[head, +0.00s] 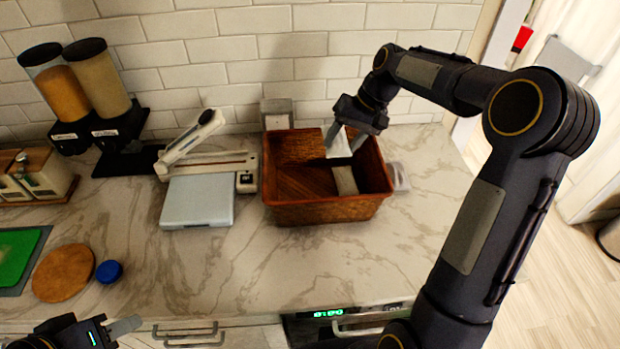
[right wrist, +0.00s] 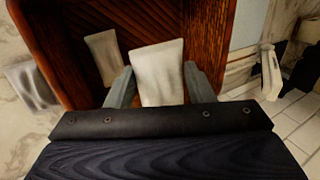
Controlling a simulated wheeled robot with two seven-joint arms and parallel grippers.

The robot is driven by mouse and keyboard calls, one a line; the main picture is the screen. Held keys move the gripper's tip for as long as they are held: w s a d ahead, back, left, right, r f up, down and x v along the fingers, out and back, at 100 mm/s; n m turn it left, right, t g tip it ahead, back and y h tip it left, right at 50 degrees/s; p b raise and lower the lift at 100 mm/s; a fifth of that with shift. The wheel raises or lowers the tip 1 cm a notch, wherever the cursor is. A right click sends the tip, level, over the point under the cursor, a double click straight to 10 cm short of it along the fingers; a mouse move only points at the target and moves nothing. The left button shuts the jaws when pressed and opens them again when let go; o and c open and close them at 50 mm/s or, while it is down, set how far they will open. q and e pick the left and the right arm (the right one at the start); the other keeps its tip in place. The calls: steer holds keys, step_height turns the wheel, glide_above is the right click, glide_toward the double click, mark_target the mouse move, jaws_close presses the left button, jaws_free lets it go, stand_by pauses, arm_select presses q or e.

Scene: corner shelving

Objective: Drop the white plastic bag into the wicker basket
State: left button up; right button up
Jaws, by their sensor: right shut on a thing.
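The brown wicker basket (head: 325,213) stands on the marble counter near the back wall; its rim shows in the right wrist view (right wrist: 222,40). My right gripper (head: 345,146) is over the basket's back right part, shut on a white plastic bag (head: 339,136). In the right wrist view the bag (right wrist: 158,75) sits between the two fingers, over the basket's opening. Another pale packet (head: 345,181) lies inside the basket. My left gripper (head: 122,328) is at the bottom left, partly cut off, apart from the basket; its jaw opening is unclear.
A white scale-like device (head: 198,201) stands left of the basket. Pale packets lie behind (head: 277,113) and right (head: 399,177) of it. Cereal dispensers (head: 98,85), a round wooden board (head: 63,273) and a blue cap (head: 109,271) are further left. The front counter is clear.

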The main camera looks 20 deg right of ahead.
steer(key=shift+w+a, duration=0.15)
steer(key=shift+a, duration=0.3)
steer(key=shift+a+f, duration=0.1)
step_height(320, 180, down, 6)
steer(key=b, duration=0.3)
steer(key=shift+b, duration=0.35)
steer(key=o, duration=1)
steer(key=shift+r, duration=0.2)
